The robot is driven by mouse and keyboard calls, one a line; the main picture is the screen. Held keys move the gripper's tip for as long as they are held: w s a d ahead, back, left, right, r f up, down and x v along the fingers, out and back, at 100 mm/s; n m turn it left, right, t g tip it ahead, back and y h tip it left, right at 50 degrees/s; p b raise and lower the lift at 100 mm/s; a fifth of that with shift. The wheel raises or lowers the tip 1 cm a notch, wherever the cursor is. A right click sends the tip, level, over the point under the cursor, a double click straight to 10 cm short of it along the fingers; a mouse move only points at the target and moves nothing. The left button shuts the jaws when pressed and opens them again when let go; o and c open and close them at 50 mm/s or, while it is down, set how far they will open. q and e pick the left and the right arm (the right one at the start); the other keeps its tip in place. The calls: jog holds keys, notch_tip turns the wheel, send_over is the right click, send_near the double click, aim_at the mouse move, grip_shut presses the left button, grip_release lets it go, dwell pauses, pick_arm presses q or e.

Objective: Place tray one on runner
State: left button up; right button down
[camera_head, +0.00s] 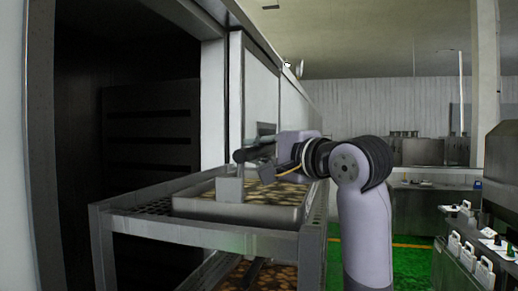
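A shallow metal tray (237,211) with mottled yellow-brown contents sits at the top of a grey metal rack (195,232), level and inside its frame. A grey upright block (229,189) stands at the tray's near left part; whether it belongs to the tray is unclear. My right arm comes in from the right, and my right gripper (253,164) is over the tray beside this block. Its fingers are dark and small, so its grip is unclear. My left gripper is not in view. I cannot tell which part is the runner.
A second tray with similar contents (262,274) is lower in the rack. A dark open cabinet with slotted panels (150,130) stands behind the rack at left. White containers (467,258) stand on a counter at right. Green floor (412,260) shows between rack and counter.

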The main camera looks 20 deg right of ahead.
jog(key=shift+s, duration=0.1)
jog(key=c, duration=1.8)
grip_release()
jog(key=shift+c, duration=0.2)
jog(key=o, duration=0.4)
jog(key=shift+s, duration=0.1)
jog(key=shift+r, duration=0.15)
jog(key=b+v, duration=0.5)
jog(key=v, duration=0.5)
jog(key=shift+s+d, duration=0.1)
jog(key=shift+s, duration=0.15)
jog(key=shift+s+d+b, duration=0.2)
jog(key=shift+s+b, duration=0.2)
jog(key=shift+s, duration=0.3)
